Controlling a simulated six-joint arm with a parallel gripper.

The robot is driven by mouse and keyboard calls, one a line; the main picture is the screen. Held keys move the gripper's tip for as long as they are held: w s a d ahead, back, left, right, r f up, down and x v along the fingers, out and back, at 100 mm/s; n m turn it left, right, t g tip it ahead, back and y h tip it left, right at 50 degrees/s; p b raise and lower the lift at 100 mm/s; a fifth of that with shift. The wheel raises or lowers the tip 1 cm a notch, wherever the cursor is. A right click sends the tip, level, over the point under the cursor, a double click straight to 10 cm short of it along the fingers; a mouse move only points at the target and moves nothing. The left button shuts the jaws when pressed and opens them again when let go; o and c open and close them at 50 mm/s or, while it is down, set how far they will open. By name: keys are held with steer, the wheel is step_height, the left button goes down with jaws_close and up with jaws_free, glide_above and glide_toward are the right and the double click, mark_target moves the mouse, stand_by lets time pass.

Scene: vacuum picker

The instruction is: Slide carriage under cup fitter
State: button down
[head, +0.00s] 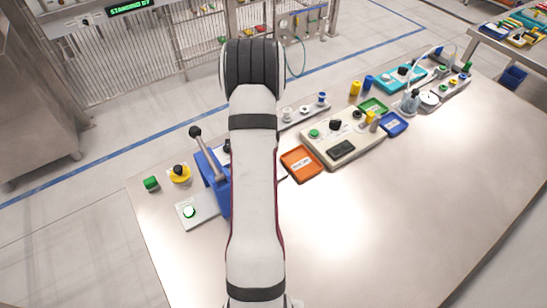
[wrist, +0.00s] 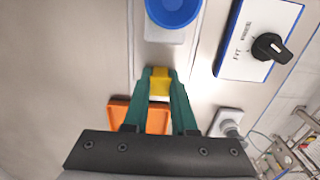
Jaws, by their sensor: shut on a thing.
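My gripper (wrist: 160,82) shows in the wrist view, its two green fingers shut on a yellow block (wrist: 160,86). The yellow block lies at the near end of a pale strip, in line with a round blue part (wrist: 173,10) over a light grey block (wrist: 165,35). The blue part is cut off by the top edge. I cannot tell for sure which of these is the carriage. In the head view a blue press frame with a lever (head: 209,165), likely the cup fitter, stands left of my arm. My arm hides the gripper and yellow block there.
An orange tray (head: 301,163) lies right of my arm; it also shows beside the fingers in the wrist view (wrist: 156,122). A labelled panel with a black knob (wrist: 270,46) is at right. The front right table is clear.

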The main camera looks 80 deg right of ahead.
steer(key=shift+w+a, duration=1.2)
steer(key=shift+w, duration=0.05)
steer(key=c, duration=0.7)
jaws_free()
steer(key=shift+r, duration=0.1)
step_height(320, 180, up, 16)
steer(key=shift+f, duration=0.15)
